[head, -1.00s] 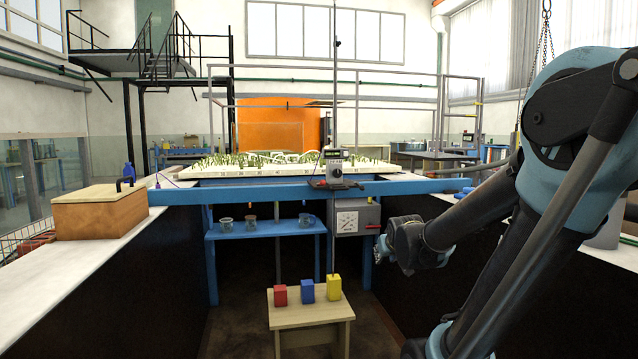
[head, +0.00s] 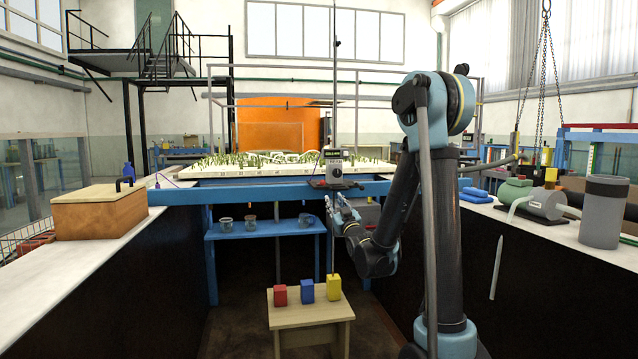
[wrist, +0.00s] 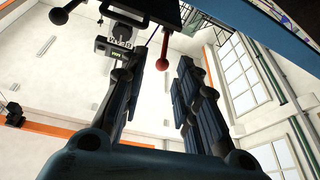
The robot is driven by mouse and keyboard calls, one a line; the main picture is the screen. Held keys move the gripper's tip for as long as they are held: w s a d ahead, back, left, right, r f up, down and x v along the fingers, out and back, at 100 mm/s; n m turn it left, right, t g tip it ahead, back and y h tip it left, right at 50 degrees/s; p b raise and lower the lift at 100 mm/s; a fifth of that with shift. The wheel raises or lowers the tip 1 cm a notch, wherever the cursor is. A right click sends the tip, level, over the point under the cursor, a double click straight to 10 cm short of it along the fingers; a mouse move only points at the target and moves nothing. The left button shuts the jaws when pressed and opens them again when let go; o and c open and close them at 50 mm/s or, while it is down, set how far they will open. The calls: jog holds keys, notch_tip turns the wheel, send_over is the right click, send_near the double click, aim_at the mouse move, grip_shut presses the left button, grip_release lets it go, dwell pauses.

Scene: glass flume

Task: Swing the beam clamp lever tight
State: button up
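The clamp lever (wrist: 164,45) shows in the wrist view as a red arm with a ball end, hanging below a dark plate (wrist: 150,10). My gripper (wrist: 158,60) is open, with one finger to each side of the lever's ball end in the picture. I cannot tell whether either finger touches it. In the head view my gripper (head: 335,203) is just below the blue beam (head: 250,192), under the grey instrument carriage (head: 334,170). The lever is too small to make out clearly there.
A grey box with a dial is mostly hidden behind my arm. Red, blue and yellow blocks stand on a small wooden table (head: 310,312) below. A blue shelf (head: 265,229) holds glass vessels behind. A wooden box (head: 100,211) sits on the left ledge.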

aim_at(321, 184)
jog(key=shift+y, duration=0.3)
jog(key=x, duration=1.8)
jog(key=shift+s+a+r, duration=0.35)
jog(key=shift+c, duration=0.6)
grip_shut()
